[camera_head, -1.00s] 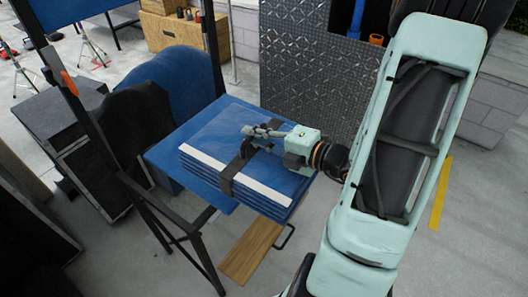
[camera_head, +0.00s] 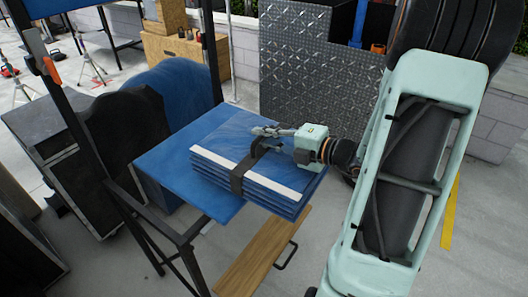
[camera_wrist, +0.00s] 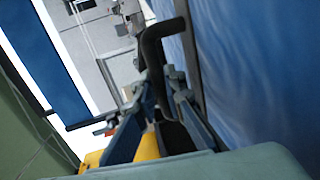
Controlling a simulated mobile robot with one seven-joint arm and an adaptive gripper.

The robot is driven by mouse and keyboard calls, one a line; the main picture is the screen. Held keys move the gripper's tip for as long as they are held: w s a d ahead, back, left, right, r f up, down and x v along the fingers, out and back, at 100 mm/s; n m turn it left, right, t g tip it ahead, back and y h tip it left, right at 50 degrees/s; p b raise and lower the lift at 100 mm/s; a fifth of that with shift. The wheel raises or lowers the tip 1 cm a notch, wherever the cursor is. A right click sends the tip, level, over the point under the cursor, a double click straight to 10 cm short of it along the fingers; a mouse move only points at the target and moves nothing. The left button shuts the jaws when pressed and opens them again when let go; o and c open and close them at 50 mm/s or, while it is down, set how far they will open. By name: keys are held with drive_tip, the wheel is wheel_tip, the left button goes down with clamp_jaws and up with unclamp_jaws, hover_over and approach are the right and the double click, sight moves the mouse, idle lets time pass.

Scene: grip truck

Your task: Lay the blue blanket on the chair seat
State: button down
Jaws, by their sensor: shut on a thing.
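The blue blanket (camera_head: 225,142) is a folded stack with a white stripe and a black strap, level in the head view. It covers the right part of the blue chair seat (camera_head: 165,165) and juts past the seat's right edge. I cannot tell whether its underside touches the seat. My gripper (camera_head: 262,131) lies over the blanket's top from the right, at the black strap. In the wrist view, the fingers (camera_wrist: 168,105) are shut around a black handle (camera_wrist: 152,48), with blue blanket cloth filling the right side. The exact grip is partly hidden.
The chair's dark posts (camera_head: 190,270) stand left of the blanket. A wooden board (camera_head: 262,255) with a black handle lies low in front. A patterned metal panel (camera_head: 320,80) stands behind. Black cases (camera_head: 45,125) crowd the left. Grey floor is open at the front.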

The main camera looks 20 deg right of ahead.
sight(266, 147)
drive_tip(key=shift+w+d+f+b, duration=0.2)
drive_tip(key=shift+f+b, duration=0.25)
drive_tip(key=shift+b, duration=0.15)
drive_tip(key=shift+w+d+f+b, duration=0.1)
drive_tip(key=shift+w+f+b, duration=0.05)
drive_tip(key=shift+f+b, duration=0.35)
wheel_tip(266, 147, down, 2)
drive_tip(key=b, duration=0.3)
drive_tip(key=shift+b, duration=0.3)
drive_tip(key=shift+r, duration=0.1)
drive_tip(key=c, duration=2.4)
unclamp_jaws()
drive_tip(key=shift+f, duration=0.25)
drive_tip(key=o, duration=0.4)
